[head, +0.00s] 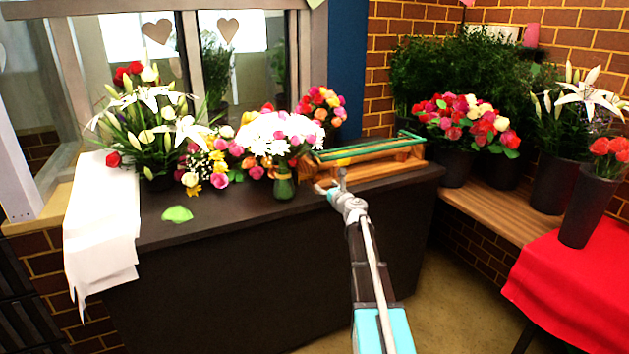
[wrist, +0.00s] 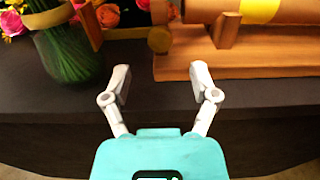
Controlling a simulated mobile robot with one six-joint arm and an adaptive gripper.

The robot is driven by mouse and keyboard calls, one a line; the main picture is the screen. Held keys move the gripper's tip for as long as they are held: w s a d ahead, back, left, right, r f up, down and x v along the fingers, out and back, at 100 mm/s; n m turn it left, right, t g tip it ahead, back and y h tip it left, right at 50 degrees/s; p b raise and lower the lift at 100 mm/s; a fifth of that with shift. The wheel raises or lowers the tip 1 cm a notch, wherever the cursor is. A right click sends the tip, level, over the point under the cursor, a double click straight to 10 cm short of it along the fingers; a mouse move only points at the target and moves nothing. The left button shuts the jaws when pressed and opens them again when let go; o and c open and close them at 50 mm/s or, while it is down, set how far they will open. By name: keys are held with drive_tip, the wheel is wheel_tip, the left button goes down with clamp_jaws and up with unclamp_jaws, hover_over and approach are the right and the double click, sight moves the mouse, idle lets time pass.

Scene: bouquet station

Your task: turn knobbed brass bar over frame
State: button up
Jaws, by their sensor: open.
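A wooden frame (head: 385,165) with a long roll and thin green-looking bars across its top stands on the right end of the dark counter. In the wrist view its wooden base (wrist: 270,65) fills the upper right. A small dark golden knob (wrist: 159,40) shows at the frame's left end; I cannot tell which bar it belongs to. A yellow patch (wrist: 259,10) is on the roll. My gripper (wrist: 160,72) is open and empty, low in front of the frame's left end, fingers apart and pointing at the counter. In the head view my gripper (head: 328,188) is at the counter's front edge.
A green glass vase (head: 284,186) of white flowers stands close left of my gripper. More bouquets crowd the counter's back left. A green leaf-like piece (head: 177,214) and white paper (head: 103,220) lie on the left. A red-covered table (head: 580,275) stands at right.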

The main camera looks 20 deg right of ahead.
sight(319, 179)
drive_tip(key=w, duration=0.6)
drive_tip(key=shift+w+a, duration=0.1)
drive_tip(key=shift+w, duration=0.2)
